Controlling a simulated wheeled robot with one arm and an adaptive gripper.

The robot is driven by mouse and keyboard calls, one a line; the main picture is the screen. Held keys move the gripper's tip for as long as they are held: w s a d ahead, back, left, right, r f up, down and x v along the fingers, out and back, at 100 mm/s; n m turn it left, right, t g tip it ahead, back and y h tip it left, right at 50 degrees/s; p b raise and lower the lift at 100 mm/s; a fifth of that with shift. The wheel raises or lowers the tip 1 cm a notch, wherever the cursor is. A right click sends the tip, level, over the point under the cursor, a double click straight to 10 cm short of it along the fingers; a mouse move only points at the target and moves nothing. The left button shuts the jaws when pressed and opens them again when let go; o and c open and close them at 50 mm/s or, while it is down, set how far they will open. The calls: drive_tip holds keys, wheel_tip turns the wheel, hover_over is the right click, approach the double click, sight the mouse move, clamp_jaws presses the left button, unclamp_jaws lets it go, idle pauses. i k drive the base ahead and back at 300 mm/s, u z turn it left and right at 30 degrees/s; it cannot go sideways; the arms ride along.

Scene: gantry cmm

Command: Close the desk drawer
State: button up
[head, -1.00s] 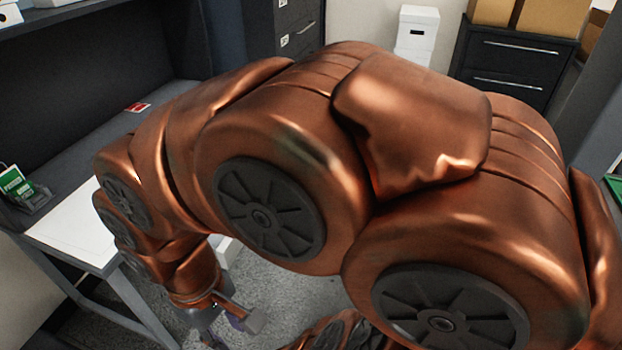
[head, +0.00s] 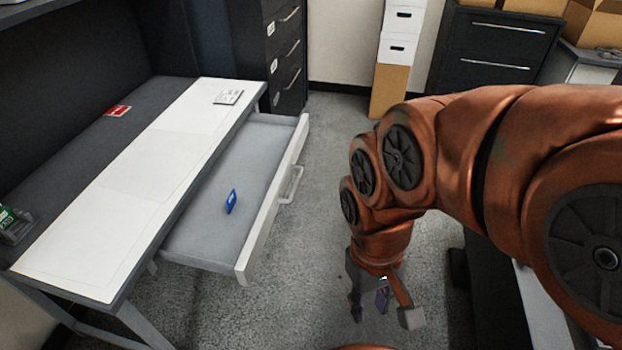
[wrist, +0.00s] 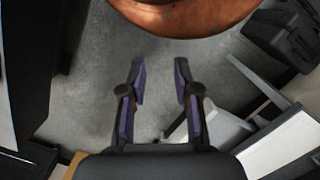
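The desk drawer (head: 215,228) is pulled out from under the desk in the head view. It has a pale grey inside, a white front panel (head: 278,190) and a metal handle (head: 292,185) at the middle of that front. A small blue item (head: 231,201) is inside it. My gripper (head: 382,312) hangs low over the floor, to the right of the drawer front and apart from it. In the wrist view my gripper (wrist: 160,92) has its two fingers spread, with only grey floor between them.
The desk (head: 95,215) has a white work surface, with a red card (head: 118,111) and a green box (head: 12,220) on its dark rear strip. A dark filing cabinet (head: 288,60) stands beyond it. White boxes (head: 400,48) stand at the back. Carpet between drawer and gripper is clear.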

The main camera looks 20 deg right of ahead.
sight(259, 161)
drive_tip(key=z, duration=0.5)
drive_tip(key=k, duration=1.2)
drive_tip(key=u, duration=0.05)
drive_tip(key=i, duration=0.35)
drive_tip(key=u, duration=0.9)
drive_tip(key=i, duration=1.25)
drive_tip(key=z, duration=0.15)
